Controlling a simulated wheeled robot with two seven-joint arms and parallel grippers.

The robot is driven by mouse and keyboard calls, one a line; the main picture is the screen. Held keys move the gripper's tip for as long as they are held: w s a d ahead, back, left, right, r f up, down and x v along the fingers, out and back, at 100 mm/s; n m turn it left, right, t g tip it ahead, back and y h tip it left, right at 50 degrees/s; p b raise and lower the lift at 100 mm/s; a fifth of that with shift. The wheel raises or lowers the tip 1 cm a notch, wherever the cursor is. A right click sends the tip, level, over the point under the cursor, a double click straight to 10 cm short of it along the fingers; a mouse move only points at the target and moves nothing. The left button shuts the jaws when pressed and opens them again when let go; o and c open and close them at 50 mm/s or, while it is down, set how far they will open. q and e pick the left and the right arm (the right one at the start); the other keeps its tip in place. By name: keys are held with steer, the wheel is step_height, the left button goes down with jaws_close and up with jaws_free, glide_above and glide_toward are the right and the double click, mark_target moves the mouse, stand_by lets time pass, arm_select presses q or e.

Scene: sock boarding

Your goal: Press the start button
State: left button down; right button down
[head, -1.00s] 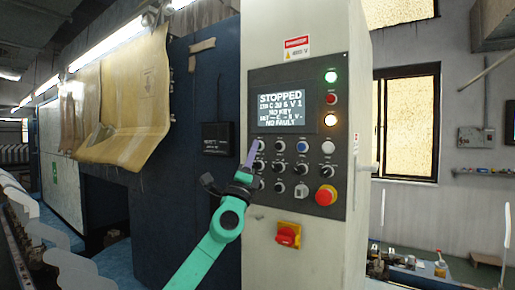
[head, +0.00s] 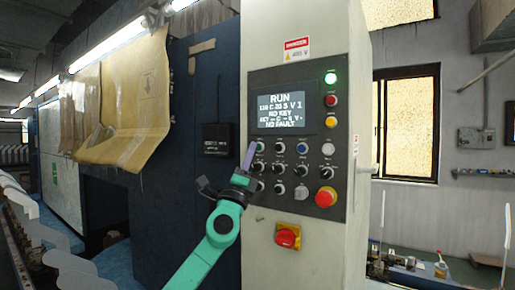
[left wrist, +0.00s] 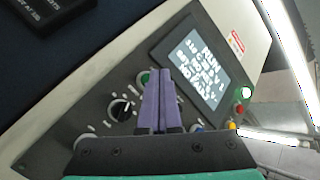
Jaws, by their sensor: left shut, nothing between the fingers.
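The control panel (head: 313,190) is on the front of a pale cabinet. The green-rimmed start button (head: 260,147) is at the upper left of its controls, below the screen (head: 285,112), which reads RUN. My left gripper (head: 250,152) is shut and empty, its purple fingers pointing up just left of the button. In the left wrist view the fingertips (left wrist: 161,74) are beside the green button (left wrist: 145,77), which they partly cover. I cannot tell whether they touch it. My right gripper is in neither view.
Several black knobs (head: 280,168) and a red emergency stop (head: 325,197) are near my left gripper. A red switch (head: 288,237) is lower on the cabinet. A tan sheet (head: 130,95) hangs at the left. The space in front of the panel's right side is clear.

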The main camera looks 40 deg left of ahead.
arm_select(q)
steer(key=s, duration=0.5)
steer(key=shift+d, duration=0.25)
steer(key=shift+w, duration=0.1)
stand_by(0.7)
